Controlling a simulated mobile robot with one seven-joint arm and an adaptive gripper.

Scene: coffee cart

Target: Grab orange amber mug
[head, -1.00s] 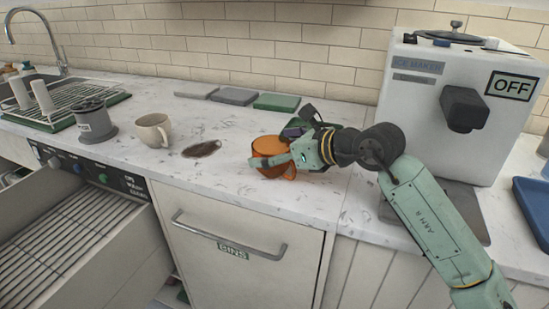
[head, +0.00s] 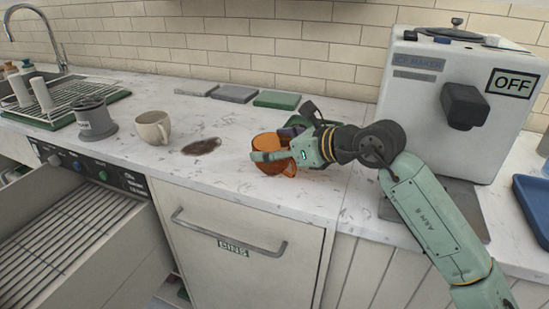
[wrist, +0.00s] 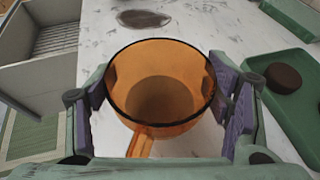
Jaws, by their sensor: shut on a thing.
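The orange amber mug (head: 268,146) is on the marble counter, left of the ice maker, in the head view. In the wrist view the see-through mug (wrist: 160,90) fills the middle, with its mouth toward the camera and its handle pointing to the bottom of the picture. My gripper (head: 282,150) is shut on the mug. In the wrist view the purple pads of my gripper (wrist: 166,105) press on both sides of its wall. The head view shows the mug tilted a little; its underside is partly hidden by a finger, so I cannot tell whether it touches the counter.
A cream mug (head: 151,128) and a dark spill (head: 201,146) lie to the left. Folded cloths (head: 277,99) lie along the back wall. The white ice maker (head: 440,110) stands right. An open drawer (head: 95,240) juts out at lower left.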

